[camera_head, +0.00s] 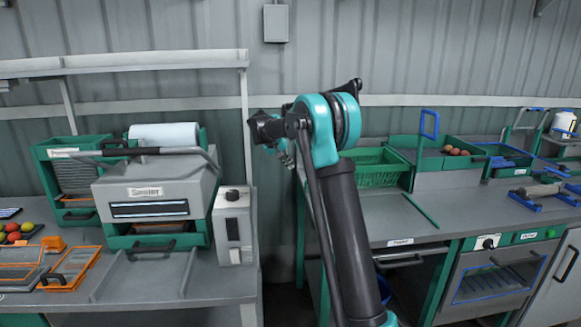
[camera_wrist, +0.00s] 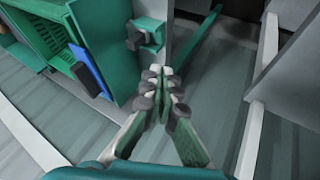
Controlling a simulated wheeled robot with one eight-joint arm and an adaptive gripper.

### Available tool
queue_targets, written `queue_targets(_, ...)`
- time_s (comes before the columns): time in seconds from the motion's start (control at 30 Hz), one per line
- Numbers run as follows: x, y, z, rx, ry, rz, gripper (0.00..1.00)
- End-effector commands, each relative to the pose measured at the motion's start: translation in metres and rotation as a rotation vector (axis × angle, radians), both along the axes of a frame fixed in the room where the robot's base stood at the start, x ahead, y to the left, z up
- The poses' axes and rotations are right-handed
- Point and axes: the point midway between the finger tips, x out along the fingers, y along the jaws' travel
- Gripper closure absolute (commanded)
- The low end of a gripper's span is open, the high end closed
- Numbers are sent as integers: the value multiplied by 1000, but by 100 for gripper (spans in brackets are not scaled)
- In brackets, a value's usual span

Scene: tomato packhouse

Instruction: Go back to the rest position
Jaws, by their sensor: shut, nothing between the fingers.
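My gripper (camera_wrist: 163,75) shows in the wrist view with its two fingers together at the tips and nothing between them. It is in the air, with grey floor or wall panels and green frames behind it. In the head view my arm stands upright in the middle, in front of the gap between two benches. Its upper end bends to the left, and the gripper there is small and mostly hidden by my arm.
A grey sealer (camera_head: 150,193) stands on the left bench (camera_head: 215,287), beside a control box (camera_head: 233,228). A green crate (camera_head: 362,168) stands on the right bench (camera_head: 385,215), close to my arm. A shelf (camera_head: 150,62) spans above the left bench.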

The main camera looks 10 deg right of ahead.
Motion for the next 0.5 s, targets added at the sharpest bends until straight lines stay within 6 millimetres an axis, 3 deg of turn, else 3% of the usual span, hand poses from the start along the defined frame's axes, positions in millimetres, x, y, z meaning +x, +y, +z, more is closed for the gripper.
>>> queue_targets(0.27,-6,-3,-1,6,3,2,100)
queue_targets(0.37,-26,-11,-3,25,14,8,100)
queue_targets(0.5,-76,-28,-12,75,38,26,100)
